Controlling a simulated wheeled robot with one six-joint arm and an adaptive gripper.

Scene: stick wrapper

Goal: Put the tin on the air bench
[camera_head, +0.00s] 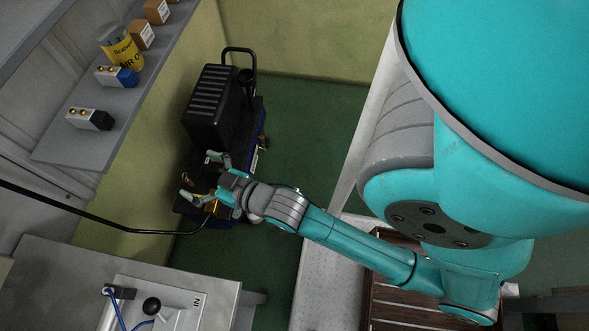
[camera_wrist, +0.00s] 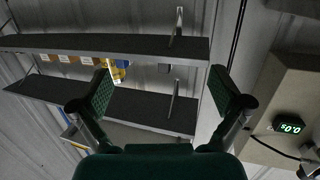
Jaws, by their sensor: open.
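A yellow tin (camera_head: 126,54) with dark lettering stands on a grey wall shelf at the upper left of the head view. In the wrist view a yellow and blue patch, probably the tin (camera_wrist: 120,72) and a block, shows beside my left finger. My gripper (camera_head: 199,174) is open and empty, below and right of the shelf and apart from the tin. Its spread fingers also show in the wrist view. A grey bench (camera_head: 215,283) with a plate marked "IN" and blue tubes is at the lower left; it looks like the air bench.
Several small boxes and blocks (camera_head: 90,119) share the shelf (camera_head: 75,146). A black case (camera_head: 212,107) sits on a dark cart near my gripper. A black hose (camera_head: 100,222) crosses at left. Green floor is open at the middle. A green display (camera_wrist: 290,127) shows at right.

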